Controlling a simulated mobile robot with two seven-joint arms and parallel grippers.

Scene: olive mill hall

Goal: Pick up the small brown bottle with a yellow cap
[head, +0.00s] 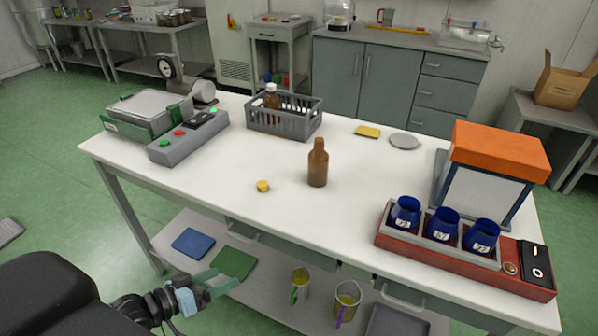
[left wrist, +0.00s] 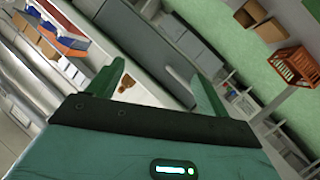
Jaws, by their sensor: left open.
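A brown bottle (head: 317,165) stands upright in the middle of the white table (head: 215,185); I see no yellow cap on its neck. A small round yellow piece, like a cap (head: 262,186), lies on the table to its left. Another brown bottle (head: 271,101), with a pale top, stands in the grey crate (head: 284,121) behind. My left gripper (head: 217,282) is open and empty, low in front of the table's near edge, well apart from the bottles. Its green fingers also show in the left wrist view (left wrist: 160,76), with a small brown shape beyond them. My right gripper is not visible.
A scale (head: 140,112) and grey button box (head: 188,137) stand at the left. A red rack (head: 465,262) with blue cups and an orange-topped machine (head: 492,170) stand at the right. A yellow pad (head: 367,131) and grey dish (head: 404,141) lie behind. Jugs stand on the lower shelf.

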